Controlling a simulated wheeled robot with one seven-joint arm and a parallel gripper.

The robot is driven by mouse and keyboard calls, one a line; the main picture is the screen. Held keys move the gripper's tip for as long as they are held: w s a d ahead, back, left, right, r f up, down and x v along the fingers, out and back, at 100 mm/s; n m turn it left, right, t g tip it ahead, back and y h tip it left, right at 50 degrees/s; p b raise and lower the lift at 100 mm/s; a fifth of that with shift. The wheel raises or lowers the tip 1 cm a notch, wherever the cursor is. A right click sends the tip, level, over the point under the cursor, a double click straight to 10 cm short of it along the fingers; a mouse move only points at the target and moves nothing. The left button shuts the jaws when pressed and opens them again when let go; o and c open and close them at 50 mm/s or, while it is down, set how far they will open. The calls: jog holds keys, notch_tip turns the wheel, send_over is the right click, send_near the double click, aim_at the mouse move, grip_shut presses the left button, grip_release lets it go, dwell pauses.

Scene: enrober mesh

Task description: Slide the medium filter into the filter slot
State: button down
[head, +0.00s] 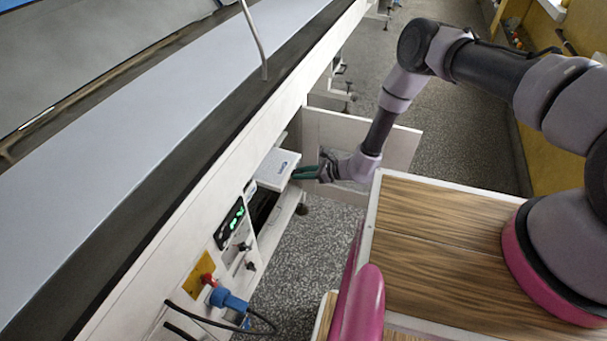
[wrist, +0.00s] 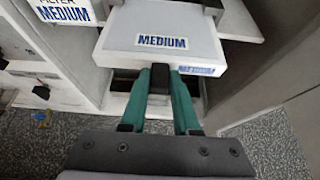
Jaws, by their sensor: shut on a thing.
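The medium filter (wrist: 118,30) is a flat white box with a blue MEDIUM label on top and another on its front edge; it also shows in the head view (head: 276,170). My gripper (wrist: 160,80) has its green fingers closed on the dark handle at the filter's near edge. In the head view my gripper (head: 316,172) reaches the filter from the right, at the machine's side. The filter lies at the open bay there, and its far end is out of sight. I cannot tell how deep it sits in the slot. A dark opening (head: 262,206) shows below it.
A FILTER MEDIUM sign (wrist: 66,10) is on the machine at left. An open white door panel (head: 395,150) stands behind my gripper. A green-lit display (head: 230,224) and a blue connector (head: 230,300) with cables are nearer. Speckled floor (head: 310,245) is clear between machine and wood-topped surface.

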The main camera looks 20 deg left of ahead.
aim_at(268, 164)
jog(key=shift+w+a, duration=0.15)
jog(key=shift+a, duration=1.95)
jog(key=shift+w+a, duration=0.2)
jog(key=shift+a, duration=1.95)
jog(key=shift+w+a, duration=0.15)
jog(key=shift+a, duration=1.95)
jog(key=c, duration=0.6)
grip_release()
jog(key=shift+d, duration=0.1)
jog(key=v, duration=1)
jog(key=shift+d+r, duration=0.2)
jog(key=shift+d, duration=0.1)
